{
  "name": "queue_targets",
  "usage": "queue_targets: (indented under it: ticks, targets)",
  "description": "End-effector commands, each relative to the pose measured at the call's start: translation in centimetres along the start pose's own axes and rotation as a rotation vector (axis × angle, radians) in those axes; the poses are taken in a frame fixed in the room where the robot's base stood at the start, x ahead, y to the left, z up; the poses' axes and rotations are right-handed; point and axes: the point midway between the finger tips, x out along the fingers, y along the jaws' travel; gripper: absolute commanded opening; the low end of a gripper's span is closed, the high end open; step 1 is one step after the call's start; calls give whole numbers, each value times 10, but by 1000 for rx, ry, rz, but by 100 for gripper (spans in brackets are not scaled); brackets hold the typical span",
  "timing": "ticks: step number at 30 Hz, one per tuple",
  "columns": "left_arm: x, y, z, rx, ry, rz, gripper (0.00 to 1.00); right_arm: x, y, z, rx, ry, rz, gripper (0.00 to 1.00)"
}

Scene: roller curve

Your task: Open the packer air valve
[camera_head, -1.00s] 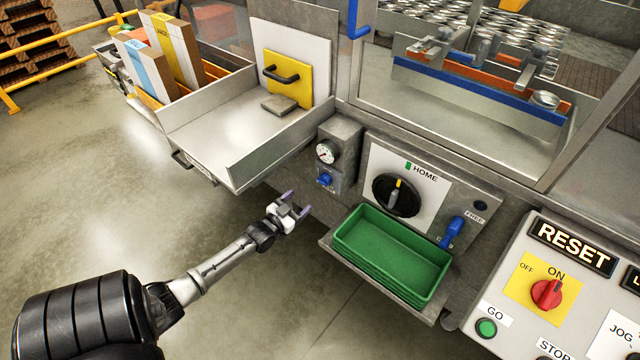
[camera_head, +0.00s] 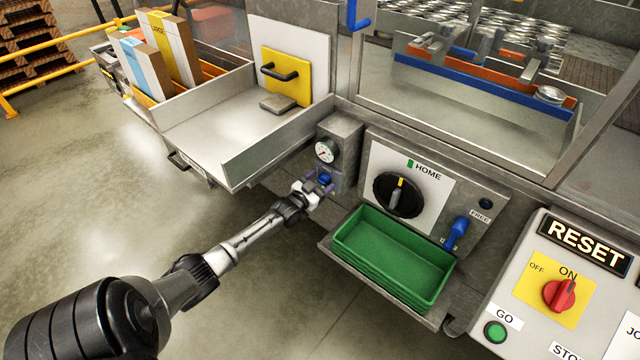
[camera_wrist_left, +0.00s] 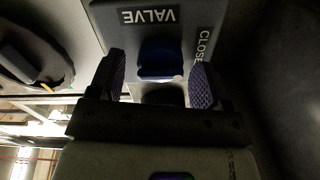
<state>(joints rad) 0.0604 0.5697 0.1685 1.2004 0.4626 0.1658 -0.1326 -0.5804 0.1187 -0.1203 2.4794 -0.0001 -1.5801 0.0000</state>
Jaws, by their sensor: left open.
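The air valve is a small blue handle (camera_head: 325,178) on a grey box (camera_head: 346,150) under a round pressure gauge (camera_head: 325,152). In the left wrist view the blue handle (camera_wrist_left: 160,58) sits between the fingers, near labels reading VALVE (camera_wrist_left: 149,16) and CLOSE, the latter partly cut off by a finger. My left gripper (camera_head: 319,188) is open in front of the handle. In the left wrist view its two purple-padded fingers (camera_wrist_left: 160,82) stand on either side of the handle with gaps; I cannot tell contact. My right gripper is not in view.
A green tray (camera_head: 349,252) on a shelf is right of the gripper. A HOME dial (camera_head: 398,194) and a blue lever (camera_head: 455,233) are on the panel beyond it. A metal chute (camera_head: 232,165) overhangs to the left. The floor at lower left is clear.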

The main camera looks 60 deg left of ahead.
Motion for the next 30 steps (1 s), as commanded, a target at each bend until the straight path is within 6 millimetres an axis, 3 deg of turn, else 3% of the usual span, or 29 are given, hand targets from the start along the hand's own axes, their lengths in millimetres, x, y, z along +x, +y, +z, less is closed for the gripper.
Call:
queue_targets:
  ticks: [5, 21, 30]
  targets:
    - [0, 0, 0, 0, 0, 0, 71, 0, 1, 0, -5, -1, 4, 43]
    - [0, 0, 0, 0, 0, 0, 22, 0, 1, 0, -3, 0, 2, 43]
    - [0, 0, -2, 55, 1, 0, 22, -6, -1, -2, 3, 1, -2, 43]
